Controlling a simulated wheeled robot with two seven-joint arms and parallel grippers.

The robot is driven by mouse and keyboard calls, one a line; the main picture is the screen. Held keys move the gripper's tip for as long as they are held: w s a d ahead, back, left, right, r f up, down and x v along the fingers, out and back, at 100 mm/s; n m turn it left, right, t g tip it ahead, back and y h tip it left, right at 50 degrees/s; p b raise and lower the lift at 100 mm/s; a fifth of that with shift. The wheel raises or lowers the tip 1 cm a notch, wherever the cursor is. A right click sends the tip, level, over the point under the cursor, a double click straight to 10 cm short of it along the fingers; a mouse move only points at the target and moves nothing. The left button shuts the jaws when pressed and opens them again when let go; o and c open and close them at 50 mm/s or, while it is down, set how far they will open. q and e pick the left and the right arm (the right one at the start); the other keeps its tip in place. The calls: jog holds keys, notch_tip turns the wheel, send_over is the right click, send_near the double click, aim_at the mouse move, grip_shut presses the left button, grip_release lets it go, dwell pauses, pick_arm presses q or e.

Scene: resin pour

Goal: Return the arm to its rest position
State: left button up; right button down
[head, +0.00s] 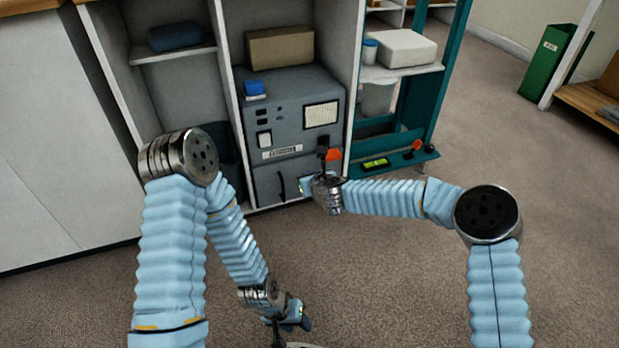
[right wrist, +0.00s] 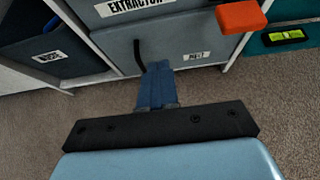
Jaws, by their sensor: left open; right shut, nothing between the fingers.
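My left arm reaches down in the head view, and its gripper (head: 294,320) is low over the carpet, open and empty. My right arm reaches across from the right in the head view. Its gripper (head: 306,187) is in front of the lower door of the grey extractor unit (head: 292,128). In the right wrist view the blue fingers (right wrist: 157,85) are shut together with nothing between them. A dark curved handle (right wrist: 137,57) on the lower door shows just beyond their tips; I cannot tell whether they touch it.
An orange block (right wrist: 242,17) juts out near the unit's right edge. A teal shelf frame (head: 440,95) with a white box (head: 405,48) and a green level (head: 376,163) stands right of the unit. The carpet (head: 390,270) between my arms is clear.

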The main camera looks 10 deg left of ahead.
jog(key=s+d+f+n+g+h, duration=0.1)
jog(key=s+d+f+n+g, duration=0.2)
jog(key=s+d+f+n, duration=0.75)
jog(key=s+d+f+n+g+h, duration=0.1)
jog(key=s+d+f+n+g, duration=0.2)
jog(key=s+d+f+n, duration=0.65)
jog(key=s+d+r+n+g, duration=0.1)
jog(key=s+d+n+g, duration=0.2)
jog(key=s+d+n, duration=0.7)
jog(key=s+r+m+p, duration=0.1)
jog(key=s+r+p, duration=0.1)
jog(key=r+p, duration=0.5)
jog(key=s+r+m+p, duration=0.1)
jog(key=s+r+p, duration=0.1)
jog(key=r+p, duration=0.5)
jog(key=shift+s+a+m+h, duration=0.25)
jog(key=shift+s+m+h, duration=0.05)
jog(key=shift+s, duration=0.1)
